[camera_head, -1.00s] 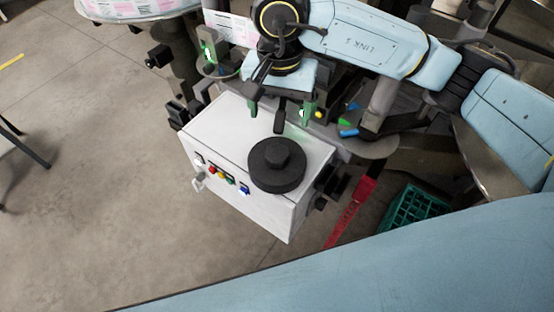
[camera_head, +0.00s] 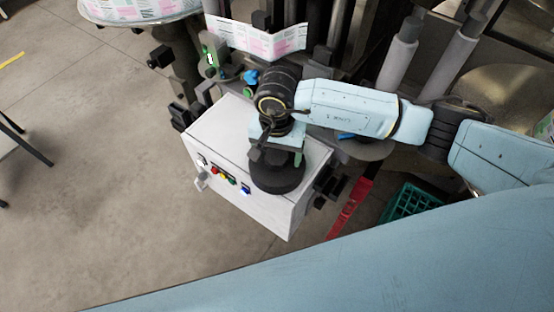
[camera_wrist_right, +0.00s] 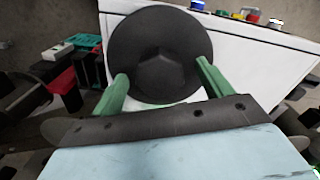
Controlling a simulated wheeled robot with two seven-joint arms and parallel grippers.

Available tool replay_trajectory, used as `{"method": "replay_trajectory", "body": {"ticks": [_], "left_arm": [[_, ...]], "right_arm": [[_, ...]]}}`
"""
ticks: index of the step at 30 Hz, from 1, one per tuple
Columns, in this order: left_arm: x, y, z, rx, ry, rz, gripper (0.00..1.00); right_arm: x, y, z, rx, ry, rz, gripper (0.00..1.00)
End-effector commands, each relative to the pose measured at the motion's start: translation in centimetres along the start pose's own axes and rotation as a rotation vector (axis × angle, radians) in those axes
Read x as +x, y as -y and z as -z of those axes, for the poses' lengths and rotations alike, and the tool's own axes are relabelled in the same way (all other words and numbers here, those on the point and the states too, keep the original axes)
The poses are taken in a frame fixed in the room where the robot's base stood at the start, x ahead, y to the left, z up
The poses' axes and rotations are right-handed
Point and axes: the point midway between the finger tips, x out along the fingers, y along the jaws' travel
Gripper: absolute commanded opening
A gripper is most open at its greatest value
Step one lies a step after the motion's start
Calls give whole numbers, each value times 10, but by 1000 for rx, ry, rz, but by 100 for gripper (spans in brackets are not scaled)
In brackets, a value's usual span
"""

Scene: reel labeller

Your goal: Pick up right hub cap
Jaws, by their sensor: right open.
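The right hub cap (camera_head: 276,180) is a round black disc with a raised hexagonal middle, lying on top of the white cabinet (camera_head: 218,137). My right gripper (camera_head: 276,160) is over it and hides much of its back part in the head view. In the right wrist view the hub cap (camera_wrist_right: 160,48) is straight ahead, beyond the open green fingers of my right gripper (camera_wrist_right: 160,78). The fingers are spread to either side of its hexagonal middle. I cannot tell whether they touch it. My left gripper is not in view.
The cabinet front carries several coloured buttons (camera_head: 223,175). A labelled paper strip (camera_head: 257,40) and upright rollers (camera_head: 397,62) stand behind. A green crate (camera_head: 408,203) and a red bar (camera_head: 349,208) are to the right. Open floor lies to the left.

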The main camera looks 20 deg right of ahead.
Motion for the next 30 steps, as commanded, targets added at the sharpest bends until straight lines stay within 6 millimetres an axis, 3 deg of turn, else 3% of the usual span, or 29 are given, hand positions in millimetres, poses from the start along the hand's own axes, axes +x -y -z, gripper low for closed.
{"method": "replay_trajectory", "body": {"ticks": [6, 19, 26, 30], "left_arm": [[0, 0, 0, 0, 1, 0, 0], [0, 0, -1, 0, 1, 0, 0], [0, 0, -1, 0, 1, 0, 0], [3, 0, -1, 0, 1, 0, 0]], "right_arm": [[1, 0, 0, 0, 0, 0, 79], [1, 0, 0, 1, 0, 0, 22], [-1, 0, 1, 0, -2, 2, 21], [-13, 1, 2, 0, -4, 4, 21]]}}
